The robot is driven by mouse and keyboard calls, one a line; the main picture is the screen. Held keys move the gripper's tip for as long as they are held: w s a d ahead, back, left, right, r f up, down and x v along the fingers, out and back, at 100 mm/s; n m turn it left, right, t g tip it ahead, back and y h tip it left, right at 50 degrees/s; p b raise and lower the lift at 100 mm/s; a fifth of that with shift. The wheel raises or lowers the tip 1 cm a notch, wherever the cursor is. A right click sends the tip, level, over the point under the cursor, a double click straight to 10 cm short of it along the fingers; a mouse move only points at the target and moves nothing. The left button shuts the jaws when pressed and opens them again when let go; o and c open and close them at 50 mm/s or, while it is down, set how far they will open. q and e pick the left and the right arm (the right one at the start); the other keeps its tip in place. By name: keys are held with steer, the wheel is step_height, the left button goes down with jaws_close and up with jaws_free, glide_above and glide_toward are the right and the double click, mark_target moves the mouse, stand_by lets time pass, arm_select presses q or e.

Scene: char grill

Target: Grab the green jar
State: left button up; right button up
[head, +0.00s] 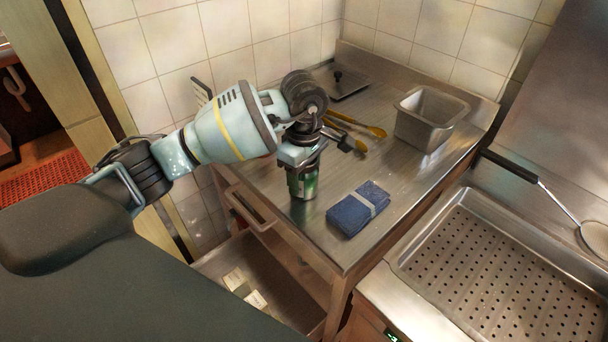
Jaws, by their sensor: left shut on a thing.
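The green jar (301,184) stands upright at the front left part of the steel table (400,205). My left gripper (301,162) reaches down from above and is shut on the jar near its top. The gripper and wrist hide the jar's upper end. I cannot tell whether the jar's base touches the table. My right gripper is not in view.
A folded blue cloth (349,215) lies just right of the jar. Yellow-handled tongs (358,127), a steel pan (428,118) and a dark flat lid (340,82) are behind. A perforated tray (500,275) and skimmer (545,190) are at the right.

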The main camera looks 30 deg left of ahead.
arm_select(q)
steer(key=c, duration=0.4)
steer(key=shift+o, duration=0.2)
steer(key=shift+r, duration=0.1)
steer(key=shift+r, duration=0.45)
step_height(320, 180, up, 2)
steer(key=shift+r, duration=0.15)
steer(key=s+a, duration=0.1)
steer(key=s, duration=0.6)
steer(key=s+a+r+b, duration=0.1)
steer(key=s+a, duration=0.1)
steer(key=s, duration=0.6)
steer(key=shift+s+a+r, duration=0.25)
steer(key=shift+s+r, duration=0.05)
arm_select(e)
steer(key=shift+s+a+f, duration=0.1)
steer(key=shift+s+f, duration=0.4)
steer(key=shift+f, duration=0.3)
